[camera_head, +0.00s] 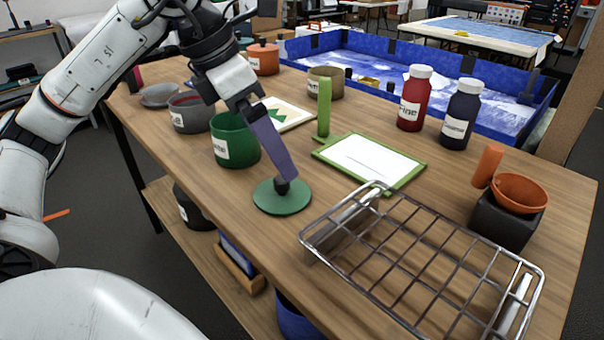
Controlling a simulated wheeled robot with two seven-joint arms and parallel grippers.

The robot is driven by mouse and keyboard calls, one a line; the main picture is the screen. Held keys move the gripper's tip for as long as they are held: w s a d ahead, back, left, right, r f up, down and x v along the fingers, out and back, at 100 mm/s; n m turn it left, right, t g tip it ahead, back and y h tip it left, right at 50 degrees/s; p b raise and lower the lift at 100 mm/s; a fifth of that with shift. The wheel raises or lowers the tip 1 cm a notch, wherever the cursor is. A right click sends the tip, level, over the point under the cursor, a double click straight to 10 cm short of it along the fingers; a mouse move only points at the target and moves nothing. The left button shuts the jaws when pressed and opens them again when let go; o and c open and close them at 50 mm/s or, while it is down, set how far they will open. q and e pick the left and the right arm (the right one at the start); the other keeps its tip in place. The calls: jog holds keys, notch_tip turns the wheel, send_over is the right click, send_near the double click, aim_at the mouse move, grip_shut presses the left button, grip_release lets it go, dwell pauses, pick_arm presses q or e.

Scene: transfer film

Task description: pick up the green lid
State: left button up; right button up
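The green lid (268,204) is a flat round disc with a dark knob (283,187) on top. It appears level, at the near edge of the wooden table; I cannot tell whether it touches the tabletop. My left gripper (287,178) comes down from the upper left, with its purple finger tip at the knob. The fingers overlap from this side, so I cannot tell whether they grip the knob. An open green pot (232,148) with a white label stands just behind and left of the lid. My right gripper is out of view.
A wire rack (420,262) lies to the right of the lid. A green-framed board (370,160) lies behind it. Grey (190,117) and olive (326,86) pots, red (415,98) and dark (461,115) bottles, and an orange funnel (520,192) on a black block stand around. A blue-walled tray (345,45) is beyond.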

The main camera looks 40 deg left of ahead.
aim_at(281, 178)
pick_arm(q)
jog(key=x, duration=0.2)
jog(key=b+x, duration=0.1)
jog(key=x, duration=0.1)
jog(key=shift+s, duration=0.35)
jog(key=x, duration=0.3)
jog(key=a+b+x, duration=0.1)
jog(key=x, duration=0.1)
jog(key=shift+f, duration=0.2)
jog(key=shift+w+d+f, duration=0.1)
jog(key=shift+w+f, duration=0.05)
jog(key=shift+f, duration=0.2)
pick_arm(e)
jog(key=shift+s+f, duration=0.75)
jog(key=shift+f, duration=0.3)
pick_arm(q)
jog(key=c, duration=1.1)
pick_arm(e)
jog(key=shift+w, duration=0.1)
